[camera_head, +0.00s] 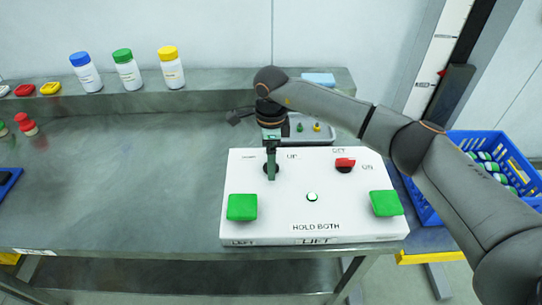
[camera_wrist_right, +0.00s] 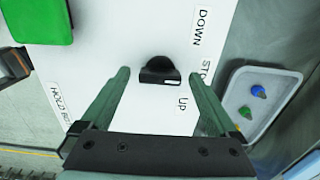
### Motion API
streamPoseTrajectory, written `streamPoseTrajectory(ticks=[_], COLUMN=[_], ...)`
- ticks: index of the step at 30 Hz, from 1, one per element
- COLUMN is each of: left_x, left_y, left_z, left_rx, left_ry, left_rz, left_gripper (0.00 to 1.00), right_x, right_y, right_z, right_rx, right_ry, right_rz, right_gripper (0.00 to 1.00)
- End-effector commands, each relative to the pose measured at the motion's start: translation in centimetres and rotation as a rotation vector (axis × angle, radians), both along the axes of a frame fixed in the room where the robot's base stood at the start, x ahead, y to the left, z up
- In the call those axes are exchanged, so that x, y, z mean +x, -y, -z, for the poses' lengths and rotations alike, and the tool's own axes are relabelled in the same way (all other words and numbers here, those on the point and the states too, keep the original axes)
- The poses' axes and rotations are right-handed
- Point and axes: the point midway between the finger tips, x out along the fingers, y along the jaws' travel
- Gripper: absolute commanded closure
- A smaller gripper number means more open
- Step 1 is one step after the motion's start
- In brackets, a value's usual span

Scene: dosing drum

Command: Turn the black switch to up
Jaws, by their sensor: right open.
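The black switch (camera_wrist_right: 160,71) is a round knob with a flat grip on the white control panel (camera_head: 265,210). In the right wrist view a small white mark shows on the grip's lower right end. The labels DOWN, STOP and UP are printed beside the knob; which one the mark points at is not clear. My right gripper (camera_head: 271,176) is over the switch, pointing down, and hides most of it in the head view. Its green fingers are open, one on each side of the knob with gaps showing. My left gripper is not in view.
A blue crate (camera_head: 455,140) stands right. The table at left is mostly clear.

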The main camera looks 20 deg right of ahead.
Motion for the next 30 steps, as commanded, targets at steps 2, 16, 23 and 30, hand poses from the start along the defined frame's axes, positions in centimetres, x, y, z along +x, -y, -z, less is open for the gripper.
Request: streamPoseTrajectory(ticks=[2, 16, 23, 30], left_x=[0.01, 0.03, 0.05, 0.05], left_y=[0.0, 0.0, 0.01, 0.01], left_z=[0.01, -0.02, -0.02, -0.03], left_rx=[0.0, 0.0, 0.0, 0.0], left_ry=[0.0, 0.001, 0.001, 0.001], left_rz=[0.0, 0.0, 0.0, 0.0], left_gripper=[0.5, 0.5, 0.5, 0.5], right_x=[-0.01, -0.01, -0.01, -0.01], right_y=[-0.01, 0.0, 0.0, 0.0], right_z=[0.01, -0.05, -0.06, -0.06], right_rx=[0.0, 0.0, 0.0, 0.0], right_ry=[0.0, -0.001, -0.001, -0.001], right_rz=[0.0, 0.0, 0.0, 0.002], right_gripper=[0.05, 0.5, 0.76, 0.91])
